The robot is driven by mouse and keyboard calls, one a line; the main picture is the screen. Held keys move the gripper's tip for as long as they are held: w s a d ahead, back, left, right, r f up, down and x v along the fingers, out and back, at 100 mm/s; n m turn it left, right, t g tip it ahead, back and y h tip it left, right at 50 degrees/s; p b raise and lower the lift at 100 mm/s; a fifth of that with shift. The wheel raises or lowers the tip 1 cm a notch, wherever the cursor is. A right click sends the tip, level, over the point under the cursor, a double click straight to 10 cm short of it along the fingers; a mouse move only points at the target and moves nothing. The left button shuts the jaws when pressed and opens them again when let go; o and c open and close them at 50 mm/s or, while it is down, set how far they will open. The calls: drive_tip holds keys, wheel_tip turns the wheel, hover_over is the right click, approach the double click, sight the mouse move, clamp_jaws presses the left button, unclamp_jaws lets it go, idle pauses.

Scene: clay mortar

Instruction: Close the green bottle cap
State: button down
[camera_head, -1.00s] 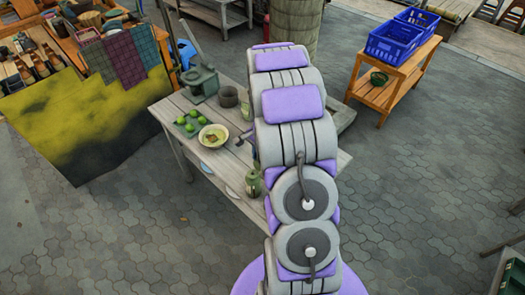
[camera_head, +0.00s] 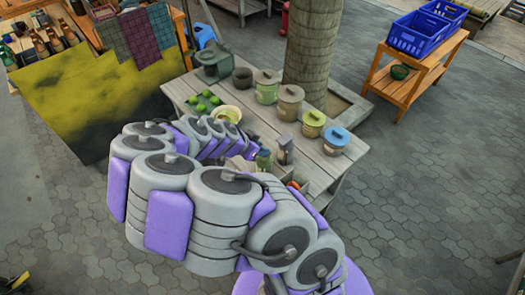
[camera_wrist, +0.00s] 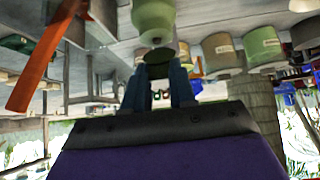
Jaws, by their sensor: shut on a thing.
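The green bottle (camera_head: 264,161) stands on the table near its front edge, partly hidden by my arm. The wrist view appears upside down; there the green bottle (camera_wrist: 153,17) hangs from the top edge, its neck toward my gripper (camera_wrist: 160,72). My two blue fingers are closed around a small dark green piece (camera_wrist: 158,57), which looks like the bottle cap. It meets the bottle's mouth in the picture; I cannot tell whether it is seated. In the head view my gripper is mostly hidden behind my arm.
The wooden table (camera_head: 312,158) also holds several lidded jars (camera_head: 290,103), limes (camera_head: 205,101), a pale bowl (camera_head: 227,114) and a stone mortar (camera_head: 213,62). A small grey object (camera_head: 285,150) stands just right of the bottle. A thick post (camera_head: 312,60) rises behind the table.

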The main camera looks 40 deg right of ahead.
drive_tip(key=shift+a+f+h+b, duration=0.45)
drive_tip(key=shift+f+h+b, duration=0.25)
drive_tip(key=shift+h, duration=0.5)
drive_tip(key=shift+a+f+h+b, duration=0.55)
drive_tip(key=shift+h+b, duration=0.2)
drive_tip(key=shift+h, duration=0.45)
drive_tip(key=shift+a+f+h+b, duration=0.4)
drive_tip(key=shift+f+h+b, duration=0.3)
drive_tip(key=shift+h, duration=0.5)
drive_tip(key=c, duration=0.9)
unclamp_jaws()
drive_tip(key=p+v, duration=0.1)
drive_tip(key=v, duration=0.4)
drive_tip(key=p+v, duration=0.1)
drive_tip(key=v, duration=1.1)
drive_tip(key=shift+s+a+f+p, duration=0.1)
drive_tip(key=shift+s+a+p, duration=0.2)
drive_tip(key=shift+p, duration=0.1)
drive_tip(key=shift+d, duration=0.1)
